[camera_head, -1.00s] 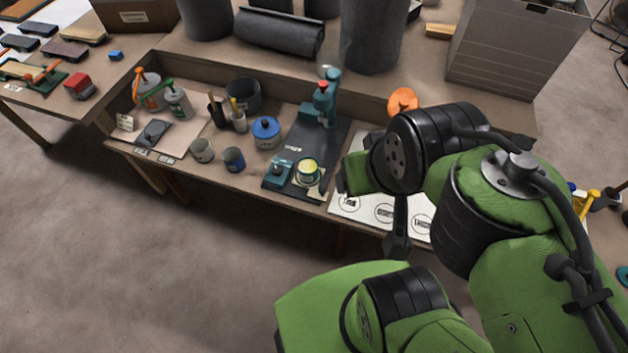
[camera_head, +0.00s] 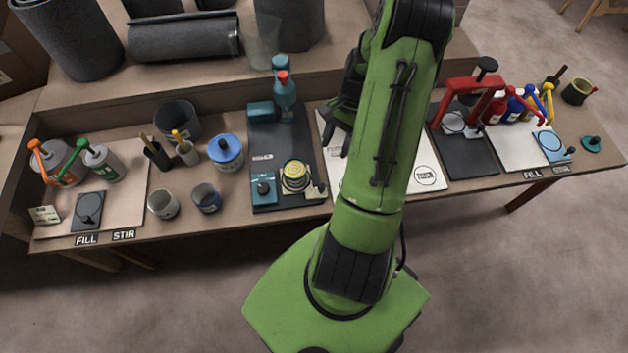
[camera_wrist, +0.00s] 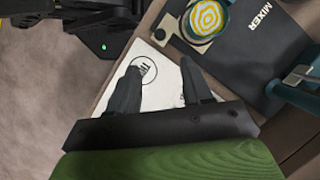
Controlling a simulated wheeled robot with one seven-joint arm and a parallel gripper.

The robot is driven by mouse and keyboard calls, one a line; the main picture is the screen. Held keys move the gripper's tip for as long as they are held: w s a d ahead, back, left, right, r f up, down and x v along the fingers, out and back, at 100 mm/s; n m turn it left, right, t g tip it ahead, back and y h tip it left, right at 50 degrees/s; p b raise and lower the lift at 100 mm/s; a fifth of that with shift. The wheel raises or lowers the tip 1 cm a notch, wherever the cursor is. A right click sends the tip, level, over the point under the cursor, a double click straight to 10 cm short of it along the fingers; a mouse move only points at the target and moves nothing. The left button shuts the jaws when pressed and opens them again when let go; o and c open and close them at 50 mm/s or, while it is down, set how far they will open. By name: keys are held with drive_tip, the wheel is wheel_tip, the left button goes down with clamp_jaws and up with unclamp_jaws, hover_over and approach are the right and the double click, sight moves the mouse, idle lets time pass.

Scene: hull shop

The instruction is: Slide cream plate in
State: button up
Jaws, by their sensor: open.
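The cream plate (camera_head: 312,193) sits at the front of the dark mixer mat (camera_head: 264,140). A small open tin (camera_head: 295,174) with a yellow swirl stands on it and hides most of it. In the wrist view the cream plate (camera_wrist: 186,37) shows at the top, with the tin (camera_wrist: 209,18) on it and a dark knob or handle at its near end. My gripper (camera_wrist: 162,82) is open and empty over the white sheet beside the mat. In the head view my arm hides much of my gripper (camera_head: 340,135).
The teal mixer (camera_head: 286,95) stands at the back of the mat, and a teal block (camera_head: 263,188) lies left of the tin. Cups and a blue-lidded can (camera_head: 226,152) stand left. A red-framed station (camera_head: 470,100) is at the right. Open floor lies in front.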

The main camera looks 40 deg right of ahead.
sight(322, 185)
drive_tip(key=b+x, duration=0.4)
drive_tip(key=x, duration=1)
drive_tip(key=shift+a+f, duration=0.1)
drive_tip(key=shift+f, duration=0.05)
clamp_jaws()
